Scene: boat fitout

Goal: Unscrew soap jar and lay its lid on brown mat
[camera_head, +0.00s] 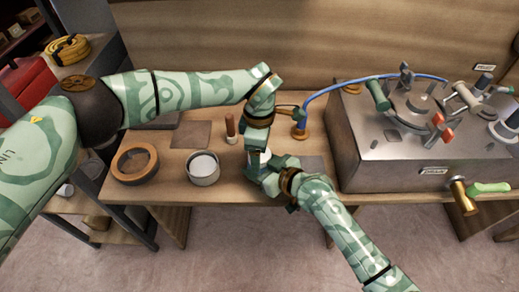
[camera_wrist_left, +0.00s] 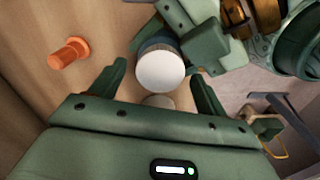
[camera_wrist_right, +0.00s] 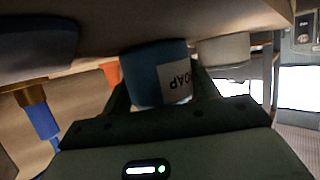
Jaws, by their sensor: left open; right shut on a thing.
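The soap jar is a blue jar with a white label reading SOAP, upside down in the right wrist view (camera_wrist_right: 158,75). Its round white lid (camera_wrist_left: 161,71) faces the left wrist camera and sits on the jar. My right gripper (camera_head: 264,168) is shut around the jar's body. My left gripper (camera_head: 258,142) is just above the jar, with open fingers (camera_wrist_left: 160,85) on either side of the lid, apart from it. In the head view the jar is mostly hidden between the grippers. A flat brown mat (camera_head: 192,134) lies bare on the table, left of the grippers.
A grey can with white contents (camera_head: 203,168) and a brown ring-topped container (camera_head: 135,163) stand left of the grippers. A small brown upright piece (camera_head: 230,128) stands close to the left gripper. A grey machine box (camera_head: 400,150) with a blue hose (camera_head: 345,84) is at right.

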